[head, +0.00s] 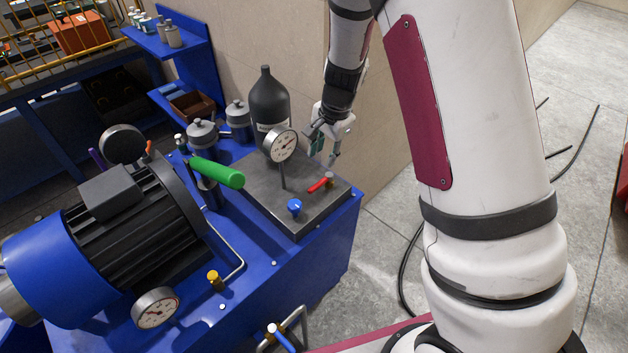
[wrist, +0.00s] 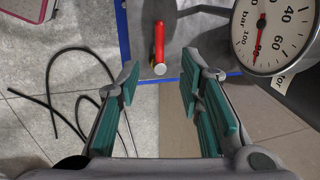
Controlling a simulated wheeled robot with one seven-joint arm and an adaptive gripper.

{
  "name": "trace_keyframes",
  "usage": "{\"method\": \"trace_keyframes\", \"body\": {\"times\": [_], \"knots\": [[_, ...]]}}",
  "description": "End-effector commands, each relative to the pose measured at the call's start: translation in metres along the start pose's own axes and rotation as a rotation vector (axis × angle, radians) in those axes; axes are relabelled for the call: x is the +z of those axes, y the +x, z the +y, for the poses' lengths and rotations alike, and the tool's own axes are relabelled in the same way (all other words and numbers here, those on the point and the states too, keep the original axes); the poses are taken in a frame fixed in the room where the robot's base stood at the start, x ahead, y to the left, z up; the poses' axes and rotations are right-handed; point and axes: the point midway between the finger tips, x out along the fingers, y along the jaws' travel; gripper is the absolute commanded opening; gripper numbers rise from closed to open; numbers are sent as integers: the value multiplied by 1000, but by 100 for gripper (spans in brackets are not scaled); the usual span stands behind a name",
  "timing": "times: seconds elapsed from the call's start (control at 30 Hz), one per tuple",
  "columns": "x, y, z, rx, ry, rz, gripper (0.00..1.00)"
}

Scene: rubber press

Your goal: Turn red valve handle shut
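The red valve handle (head: 318,184) is a short lever on the grey top plate of the blue press unit, near the plate's right edge. In the wrist view the red handle (wrist: 159,45) shows upright in the picture, between and beyond my fingers, with a pale round end toward me. My gripper (head: 326,148) is above the plate's back right edge, beside the gauge and black bottle. In the wrist view my gripper (wrist: 160,95) has its teal-padded fingers wide apart with nothing between them. The handle is apart from both fingers.
A pressure gauge (head: 281,145) on a thin stem stands close to my gripper; its dial (wrist: 272,35) fills the wrist view's upper right. A black bottle (head: 269,105) stands behind it. A blue knob (head: 294,206) and green lever (head: 217,172) are nearby. Black cables (wrist: 75,95) lie on the floor.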

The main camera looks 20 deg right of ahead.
Motion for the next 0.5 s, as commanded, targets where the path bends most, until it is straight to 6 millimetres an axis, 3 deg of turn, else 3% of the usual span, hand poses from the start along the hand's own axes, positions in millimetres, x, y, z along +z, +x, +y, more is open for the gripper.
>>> {"method": "trace_keyframes", "body": {"times": [0.17, 0.5], "knots": [[0, 16, 0, 4, 3, 0, 34], [0, 80, 1, 4, 3, -1, 34]]}}
